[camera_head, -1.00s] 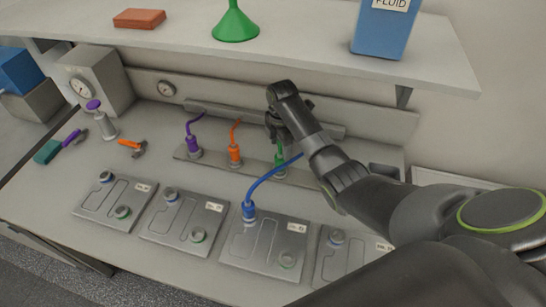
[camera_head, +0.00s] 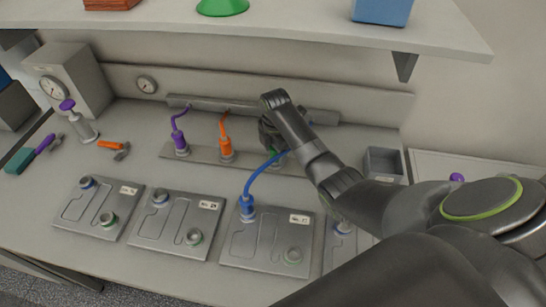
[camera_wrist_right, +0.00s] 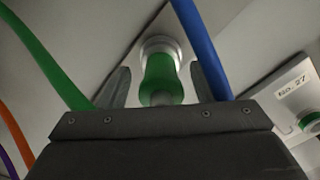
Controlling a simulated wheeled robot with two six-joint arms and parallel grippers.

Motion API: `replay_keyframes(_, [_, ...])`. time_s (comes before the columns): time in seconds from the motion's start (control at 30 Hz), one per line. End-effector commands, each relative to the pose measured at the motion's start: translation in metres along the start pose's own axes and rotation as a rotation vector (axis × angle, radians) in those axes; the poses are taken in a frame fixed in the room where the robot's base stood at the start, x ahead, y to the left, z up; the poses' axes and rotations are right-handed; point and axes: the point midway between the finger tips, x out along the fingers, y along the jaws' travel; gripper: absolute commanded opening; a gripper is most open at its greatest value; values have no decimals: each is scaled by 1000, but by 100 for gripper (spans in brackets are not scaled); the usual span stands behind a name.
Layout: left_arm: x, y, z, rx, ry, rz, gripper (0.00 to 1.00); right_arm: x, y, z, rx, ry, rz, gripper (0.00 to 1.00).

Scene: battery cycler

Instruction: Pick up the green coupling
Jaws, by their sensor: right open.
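The green coupling (camera_wrist_right: 160,78) stands in a pale round socket in the right wrist view, between the two fingers of my right gripper (camera_wrist_right: 160,85). The fingers are apart, with a gap on each side of it. In the head view my right gripper (camera_head: 272,138) is over the right end of the holder strip and hides most of the coupling; only a bit of green shows (camera_head: 276,153). A green hose (camera_wrist_right: 45,55) runs at the left of the wrist view. My left gripper is not in view.
A blue hose (camera_head: 262,172) runs close by my right gripper, to a blue coupling (camera_head: 247,207) on a battery plate. Purple (camera_head: 180,142) and orange (camera_head: 225,146) couplings stand left on the strip. A shelf (camera_head: 290,25) overhangs behind. A grey bin (camera_head: 382,163) is at right.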

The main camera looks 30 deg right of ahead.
Motion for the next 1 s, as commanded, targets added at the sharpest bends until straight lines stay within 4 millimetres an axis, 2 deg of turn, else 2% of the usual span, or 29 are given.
replay_keyframes(0.1, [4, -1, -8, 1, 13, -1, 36, 4, 0, 1, -2, -1, 1, 60])
replay_keyframes(0.3, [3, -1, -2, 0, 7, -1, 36, 3, -1, 1, -2, -1, 0, 58])
replay_keyframes(0.5, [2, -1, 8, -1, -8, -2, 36, 3, -1, 1, -2, -1, 0, 32])
replay_keyframes(0.7, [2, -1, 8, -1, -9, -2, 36, 3, 0, 1, -2, -1, 1, 7])
replay_keyframes(1.0, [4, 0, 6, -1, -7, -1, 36, -3, 0, 1, -2, -2, 4, 7])
